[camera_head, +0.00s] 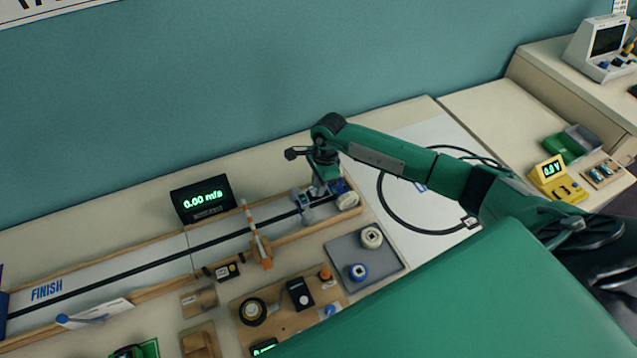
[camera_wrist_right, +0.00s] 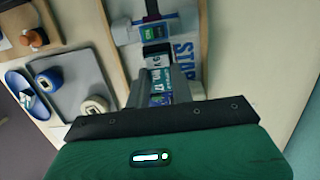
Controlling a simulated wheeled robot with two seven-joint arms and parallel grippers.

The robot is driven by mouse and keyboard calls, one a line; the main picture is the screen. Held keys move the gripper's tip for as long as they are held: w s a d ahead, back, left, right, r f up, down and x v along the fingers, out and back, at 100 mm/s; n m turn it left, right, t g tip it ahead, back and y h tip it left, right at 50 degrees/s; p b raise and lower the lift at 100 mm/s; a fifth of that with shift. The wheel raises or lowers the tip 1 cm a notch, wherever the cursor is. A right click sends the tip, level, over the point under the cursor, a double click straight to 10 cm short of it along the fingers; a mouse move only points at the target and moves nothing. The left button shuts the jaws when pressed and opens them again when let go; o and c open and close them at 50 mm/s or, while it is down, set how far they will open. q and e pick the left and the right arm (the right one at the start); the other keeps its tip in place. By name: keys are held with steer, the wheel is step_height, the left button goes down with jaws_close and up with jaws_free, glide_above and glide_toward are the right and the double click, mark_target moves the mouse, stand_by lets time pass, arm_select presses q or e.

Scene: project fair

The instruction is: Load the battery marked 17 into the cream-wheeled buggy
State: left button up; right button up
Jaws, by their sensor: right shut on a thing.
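My right gripper (camera_head: 319,184) is over the right end of the track, pointing down. In the right wrist view its jaws (camera_wrist_right: 160,80) are shut on a small block with a teal and white label, likely the battery (camera_wrist_right: 158,76); no number 17 is readable. Just beyond it sits a grey-blue vehicle with pale wheels, likely the cream-wheeled buggy (camera_wrist_right: 128,33). It also shows in the head view (camera_head: 303,202), left of the gripper. The held block is close to the buggy; I cannot tell whether they touch. My left gripper is not in view.
The wooden-edged track (camera_head: 160,265) runs left to FINISH. An orange-and-white barrier (camera_head: 258,238) crosses it. A speed display (camera_head: 204,200) stands behind. A grey tray (camera_head: 385,262) with a cream and a blue spool lies in front. A yellow meter (camera_head: 558,180) stands at right.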

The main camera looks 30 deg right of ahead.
steer(key=shift+b, duration=0.6)
stand_by(1.3)
steer(key=shift+f+b, duration=0.45)
steer(key=shift+b, duration=0.35)
stand_by(0.5)
steer(key=shift+f+b, duration=0.2)
steer(key=shift+b, duration=0.6)
stand_by(1.1)
stand_by(0.3)
steer(key=o, duration=1.5)
steer(key=shift+c, duration=0.2)
steer(key=shift+r+p, duration=1.2)
steer(key=shift+r, duration=1.85)
steer(key=shift+s, duration=0.1)
